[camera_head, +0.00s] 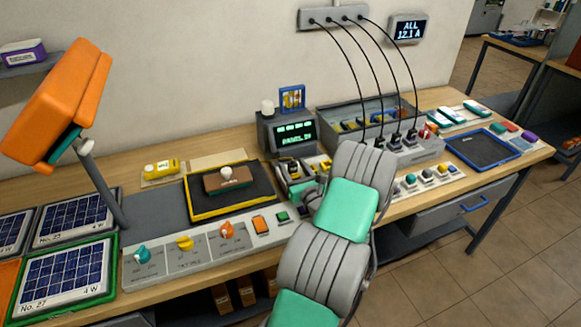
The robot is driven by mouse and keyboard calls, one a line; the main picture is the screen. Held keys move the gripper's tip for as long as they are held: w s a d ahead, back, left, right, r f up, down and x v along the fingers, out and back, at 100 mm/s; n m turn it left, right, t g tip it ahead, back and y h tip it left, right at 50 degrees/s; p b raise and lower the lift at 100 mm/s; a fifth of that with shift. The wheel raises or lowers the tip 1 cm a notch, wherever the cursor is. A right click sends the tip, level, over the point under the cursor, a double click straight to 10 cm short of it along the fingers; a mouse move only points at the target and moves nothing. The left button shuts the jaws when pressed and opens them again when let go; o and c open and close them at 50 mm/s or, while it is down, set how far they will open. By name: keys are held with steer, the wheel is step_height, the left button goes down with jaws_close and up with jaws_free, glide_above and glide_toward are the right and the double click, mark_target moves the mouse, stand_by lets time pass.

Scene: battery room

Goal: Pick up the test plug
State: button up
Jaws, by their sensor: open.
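I cannot tell for certain which thing is the test plug. Several dark plugs (395,139) on black cables stand in a grey block (425,148) at the back right of the bench. My gripper (297,178) is open, low over the middle of the bench, left of that block. Small yellow and black items lie close by it, in front of the display unit. My own arm hides part of the bench there, and the fingertips are small, so I cannot tell whether they touch anything.
A display unit (293,132) stands behind my gripper. A black mat with yellow edge (258,205) holds a brown block (229,180). A knob panel (160,268) runs along the front left; an orange lamp (70,95) overhangs. A blue-rimmed tray (488,150) lies right.

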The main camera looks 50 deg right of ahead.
mark_target(291, 163)
steer(key=p+x, duration=0.1)
steer(key=x, duration=0.3)
steer(key=shift+w+d+r, duration=0.1)
steer(key=shift+c, duration=0.4)
jaws_close()
